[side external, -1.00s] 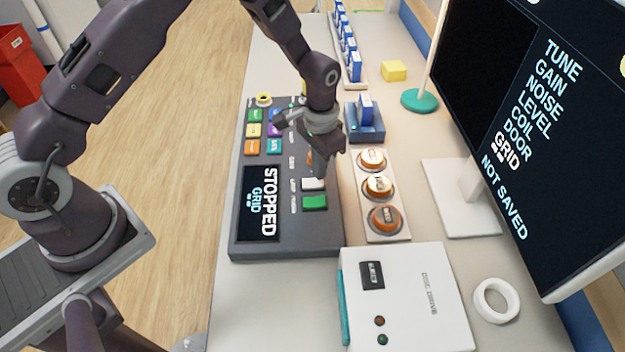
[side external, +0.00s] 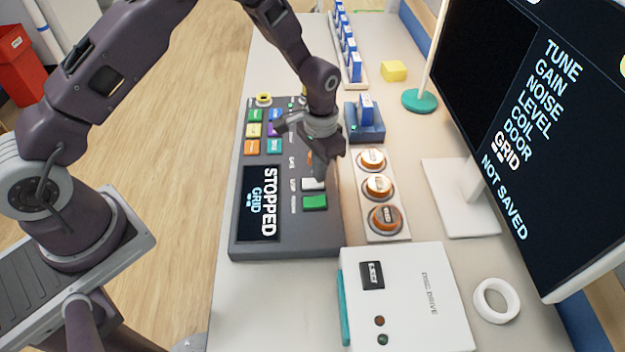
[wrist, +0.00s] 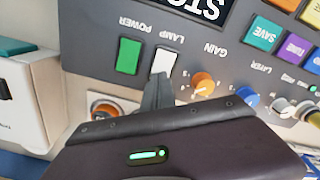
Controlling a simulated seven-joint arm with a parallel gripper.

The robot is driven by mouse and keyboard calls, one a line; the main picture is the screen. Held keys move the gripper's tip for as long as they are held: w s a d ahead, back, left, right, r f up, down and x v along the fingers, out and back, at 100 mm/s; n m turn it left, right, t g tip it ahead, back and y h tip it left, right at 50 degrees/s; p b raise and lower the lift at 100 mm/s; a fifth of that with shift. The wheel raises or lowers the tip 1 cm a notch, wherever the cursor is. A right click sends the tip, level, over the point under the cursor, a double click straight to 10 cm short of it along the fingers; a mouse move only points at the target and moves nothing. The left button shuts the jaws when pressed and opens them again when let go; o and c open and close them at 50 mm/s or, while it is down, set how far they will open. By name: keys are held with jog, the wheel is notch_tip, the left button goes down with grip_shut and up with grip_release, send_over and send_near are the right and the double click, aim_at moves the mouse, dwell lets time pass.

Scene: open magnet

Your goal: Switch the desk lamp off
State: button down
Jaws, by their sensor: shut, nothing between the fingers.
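The lamp switch is a white rocker (wrist: 164,62) labelled LAMP on the dark console; it also shows in the side view (side external: 313,184). My gripper (side external: 321,174) is shut and empty, its tips at the console beside the white rocker. In the wrist view my fingertips (wrist: 158,82) are just at the rocker's near end; I cannot tell whether they touch it. A teal round base with a pale pole (side external: 420,101), perhaps the desk lamp, stands behind the console; its top is out of view.
A green POWER rocker (wrist: 129,55) sits right beside the white one. An orange GAIN knob (wrist: 203,83) is on its other side. A panel of orange round buttons (side external: 408,228), a white disc drive box (side external: 440,300) and a monitor (side external: 540,150) stand nearby.

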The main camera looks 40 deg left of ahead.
jog(key=shift+f, duration=0.5)
jog(key=shift+r, duration=3.55)
notch_tip(320, 180, up, 12)
jog(key=t, duration=0.1)
send_over(303, 186)
jog(key=s+a+r+n+t, duration=0.2)
jog(key=s+a+r+t, duration=0.1)
jog(key=s+r, duration=1)
jog(key=s+n+t, duration=0.1)
jog(key=s, duration=1)
jog(key=shift+s+a+t, duration=0.15)
jog(key=shift+a+t, duration=0.15)
